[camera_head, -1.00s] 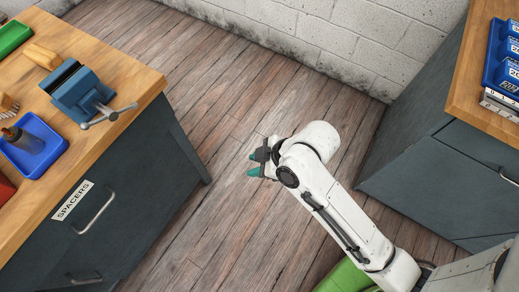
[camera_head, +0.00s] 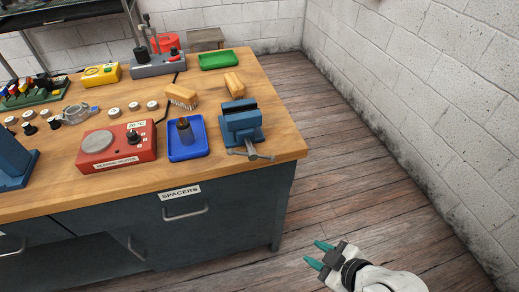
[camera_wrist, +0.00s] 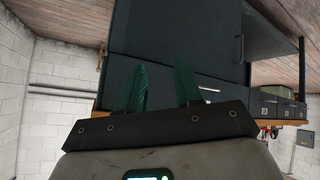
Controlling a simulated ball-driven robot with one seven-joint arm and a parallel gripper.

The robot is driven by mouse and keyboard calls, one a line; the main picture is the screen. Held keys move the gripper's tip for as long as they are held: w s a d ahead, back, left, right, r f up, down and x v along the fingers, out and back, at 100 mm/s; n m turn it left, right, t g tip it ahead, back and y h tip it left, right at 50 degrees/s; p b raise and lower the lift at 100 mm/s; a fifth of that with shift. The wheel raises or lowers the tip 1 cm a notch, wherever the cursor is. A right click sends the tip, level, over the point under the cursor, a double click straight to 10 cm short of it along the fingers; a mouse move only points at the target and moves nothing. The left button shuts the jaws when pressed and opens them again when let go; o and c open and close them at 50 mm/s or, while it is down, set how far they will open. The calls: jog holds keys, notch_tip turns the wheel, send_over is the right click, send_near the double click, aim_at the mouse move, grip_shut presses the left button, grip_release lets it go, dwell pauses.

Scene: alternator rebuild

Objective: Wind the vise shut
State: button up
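The blue vise (camera_head: 240,122) stands at the right front corner of the wooden workbench (camera_head: 75,188) in the head view. My gripper (camera_head: 314,254) is low over the floor, to the right of the bench and apart from the vise. Its two teal fingers are spread with nothing between them, and the wrist view shows the same (camera_wrist: 158,88). The vise cannot be made out in the wrist view.
Left of the vise are a blue tray (camera_head: 203,155) with a dark bottle-like item and a red hot plate (camera_head: 112,160). Two wooden brushes (camera_head: 182,94) lie behind. A "SPACERS" drawer (camera_head: 215,207) is below. Free floor lies between bench and the right wall (camera_head: 440,90).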

jog(key=w+a+r+n+t+y+p, duration=0.1)
jog(key=w+a+r+n+t+y, duration=0.25)
jog(key=w+a+r, duration=0.35)
jog(key=n+t+y+p, duration=0.2)
jog(key=n+t, duration=0.1)
jog(key=n, duration=0.2)
send_near(238, 154)
jog(key=x, duration=0.2)
jog(key=p+x, duration=0.3)
jog(key=x, duration=0.7)
jog(key=shift+w, duration=0.1)
grip_shut()
